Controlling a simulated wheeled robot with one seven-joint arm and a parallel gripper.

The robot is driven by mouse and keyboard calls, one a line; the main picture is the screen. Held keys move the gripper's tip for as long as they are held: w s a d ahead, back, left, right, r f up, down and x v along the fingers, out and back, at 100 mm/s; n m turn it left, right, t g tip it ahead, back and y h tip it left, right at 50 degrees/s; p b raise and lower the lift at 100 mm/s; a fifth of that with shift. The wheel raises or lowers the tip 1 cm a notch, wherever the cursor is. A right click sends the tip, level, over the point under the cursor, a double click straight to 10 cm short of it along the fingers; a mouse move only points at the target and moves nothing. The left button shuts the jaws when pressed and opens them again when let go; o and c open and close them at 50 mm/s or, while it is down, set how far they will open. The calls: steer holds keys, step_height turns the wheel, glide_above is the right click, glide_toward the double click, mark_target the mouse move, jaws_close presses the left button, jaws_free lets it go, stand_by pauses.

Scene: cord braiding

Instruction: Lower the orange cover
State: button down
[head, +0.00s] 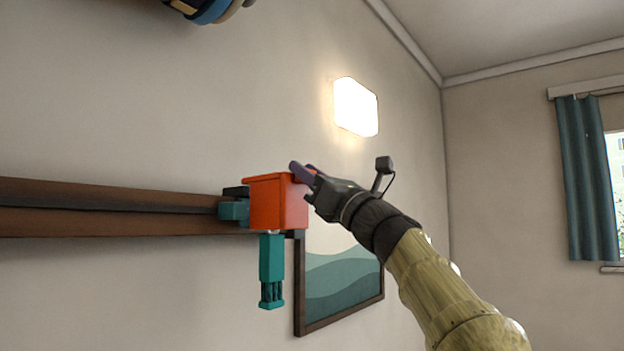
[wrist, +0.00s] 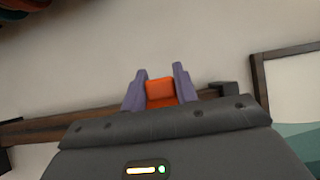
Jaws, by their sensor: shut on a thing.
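The orange cover (head: 277,203) is a box-like shape at the right end of a brown wall rail, above a teal hanging part (head: 271,270). My gripper (head: 303,172) reaches in from the right and its purple fingers are at the cover's upper right edge. In the wrist view an orange part of the cover (wrist: 160,92) sits between the two fingers of my gripper (wrist: 159,88), which is shut on it. The cover's far side and whatever is inside it are hidden.
The brown rail (head: 110,208) runs along the wall to the left, with a teal block (head: 233,210) beside the cover. A framed picture (head: 345,283) hangs below right. A lit wall lamp (head: 356,107) is above. The wall between is clear.

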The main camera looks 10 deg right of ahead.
steer(key=shift+w+f, duration=0.2)
steer(key=shift+f, duration=0.35)
steer(key=c, duration=1.4)
jaws_free()
steer(key=shift+d, duration=0.1)
steer(key=shift+c, duration=0.2)
steer(key=o, duration=0.4)
steer(key=shift+s+d, duration=0.15)
steer(key=shift+s, duration=0.05)
steer(key=shift+c, duration=0.2)
steer(key=shift+r, duration=0.1)
steer(key=b+v, duration=0.8)
steer(key=v, duration=0.9)
steer(key=shift+s, duration=0.25)
